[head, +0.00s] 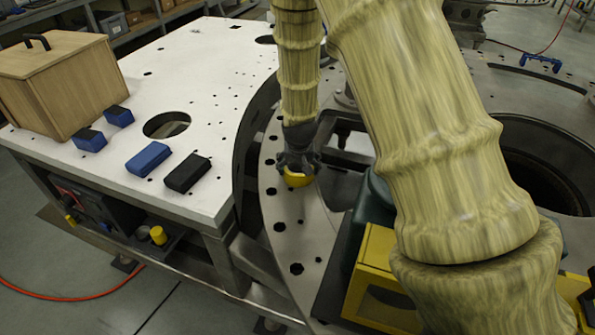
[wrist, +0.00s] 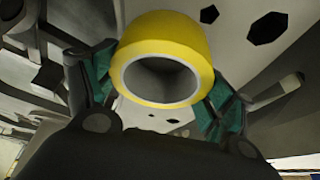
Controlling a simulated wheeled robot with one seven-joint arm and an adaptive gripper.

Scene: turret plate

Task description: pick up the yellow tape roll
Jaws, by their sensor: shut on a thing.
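The yellow tape roll (wrist: 165,38) is large in the middle of the wrist view, with its grey-white inner ring and dark hole facing the camera. My gripper (wrist: 160,85) is shut on it, with one green-padded finger against each side. In the head view the yellow tape roll (head: 298,179) shows below my gripper (head: 296,166), over the grey turret plate (head: 284,262) near its left edge. My fingers hide part of the roll there. I cannot tell whether the roll touches the plate.
A white table (head: 207,88) stands to the left with a wooden box (head: 60,80), a blue block (head: 148,158) and a black block (head: 187,172). A yellow frame (head: 372,275) sits right of the roll, beside my arm. The plate has several holes.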

